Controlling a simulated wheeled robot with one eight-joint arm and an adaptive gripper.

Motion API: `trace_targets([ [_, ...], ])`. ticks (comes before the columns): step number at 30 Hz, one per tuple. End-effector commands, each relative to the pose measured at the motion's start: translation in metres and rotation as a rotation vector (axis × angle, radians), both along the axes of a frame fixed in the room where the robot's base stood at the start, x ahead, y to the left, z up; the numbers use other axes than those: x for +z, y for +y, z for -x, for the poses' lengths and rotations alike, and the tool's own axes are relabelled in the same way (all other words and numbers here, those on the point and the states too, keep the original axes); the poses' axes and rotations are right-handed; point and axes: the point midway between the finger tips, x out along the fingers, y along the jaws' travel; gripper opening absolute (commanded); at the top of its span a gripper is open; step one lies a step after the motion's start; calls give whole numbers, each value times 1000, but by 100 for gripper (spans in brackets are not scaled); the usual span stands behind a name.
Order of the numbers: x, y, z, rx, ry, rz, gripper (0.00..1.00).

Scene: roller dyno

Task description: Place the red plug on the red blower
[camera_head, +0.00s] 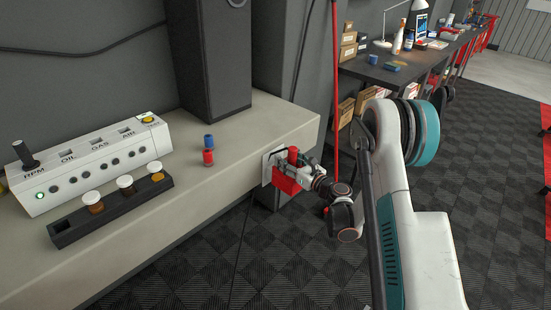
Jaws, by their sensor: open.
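A small red cylinder (208,157), which may be the red plug, stands on the bench near its middle. A similar blue one (208,142) is right behind it. My gripper (291,170) is open at the bench's right end, to the right of the small cylinders and apart from them. A red block (286,182) with a white plate beside it shows at the gripper's fingers. I cannot tell whether this block belongs to the gripper or to the bench. I cannot clearly make out a red blower.
The pale bench (225,205) holds a white panel (90,165), a dark rack (112,208) with several capped jars and a tall black speaker-like box (210,55). A red pole (334,90) stands behind my arm. A cluttered dark workbench (385,72) is behind. Front floor is clear.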

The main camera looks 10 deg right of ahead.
Motion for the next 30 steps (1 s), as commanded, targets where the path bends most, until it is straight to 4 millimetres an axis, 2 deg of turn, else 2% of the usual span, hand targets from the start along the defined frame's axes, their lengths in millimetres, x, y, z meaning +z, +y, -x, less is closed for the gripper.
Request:
trace_targets([
  [8,5,-7,4,-5,-5,-6,50],
  [12,5,-7,5,-5,-6,-6,18],
  [15,5,-7,5,-5,-6,-6,0],
  [25,7,-7,5,-5,-6,-6,0],
  [30,18,-7,5,-5,-6,-6,0],
])
